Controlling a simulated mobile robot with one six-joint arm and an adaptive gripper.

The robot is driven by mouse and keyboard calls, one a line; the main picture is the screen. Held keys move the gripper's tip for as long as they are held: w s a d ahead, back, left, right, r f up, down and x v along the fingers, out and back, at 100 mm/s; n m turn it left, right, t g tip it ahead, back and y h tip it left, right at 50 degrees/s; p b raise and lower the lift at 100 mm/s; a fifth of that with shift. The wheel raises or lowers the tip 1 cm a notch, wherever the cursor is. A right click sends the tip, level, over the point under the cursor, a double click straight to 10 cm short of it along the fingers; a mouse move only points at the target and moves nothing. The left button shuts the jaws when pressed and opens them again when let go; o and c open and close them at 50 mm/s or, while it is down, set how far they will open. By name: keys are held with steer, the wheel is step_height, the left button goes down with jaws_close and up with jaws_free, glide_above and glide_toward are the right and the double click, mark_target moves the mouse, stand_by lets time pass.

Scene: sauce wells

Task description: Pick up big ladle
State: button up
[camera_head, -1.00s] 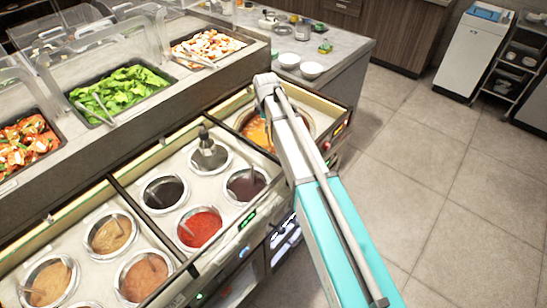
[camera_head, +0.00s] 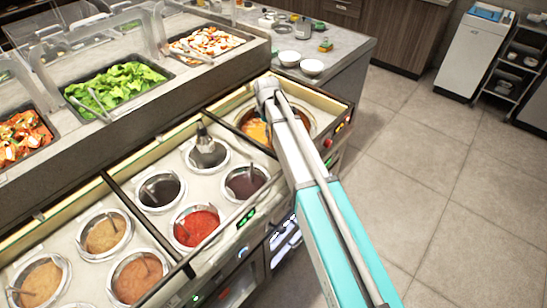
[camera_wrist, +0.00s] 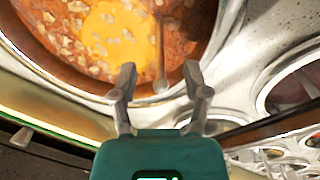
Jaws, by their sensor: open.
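A large round pot of orange-red soup (camera_head: 257,132) is set in the right end of the counter; it fills the upper part of the wrist view (camera_wrist: 75,55). A thin grey handle (camera_wrist: 160,60), which looks like the big ladle's, stands in this soup and points toward my wrist camera. Its bowl is not visible. My gripper (camera_wrist: 160,73) is open, with one finger on each side of the handle. I see no clear contact between fingers and handle. In the head view my arm hides the gripper and the ladle.
Left of the pot, several smaller sauce wells hold their own utensils, including red sauce (camera_head: 197,227) and a dark-handled one (camera_head: 202,135). Trays of lettuce (camera_head: 118,88) and other food stand behind on a raised ledge. White bowls (camera_head: 311,67) sit on the back counter. Floor (camera_head: 440,190) at right is clear.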

steer(key=shift+f+b, duration=0.3)
steer(key=shift+f, duration=0.25)
jaws_close()
stand_by(0.4)
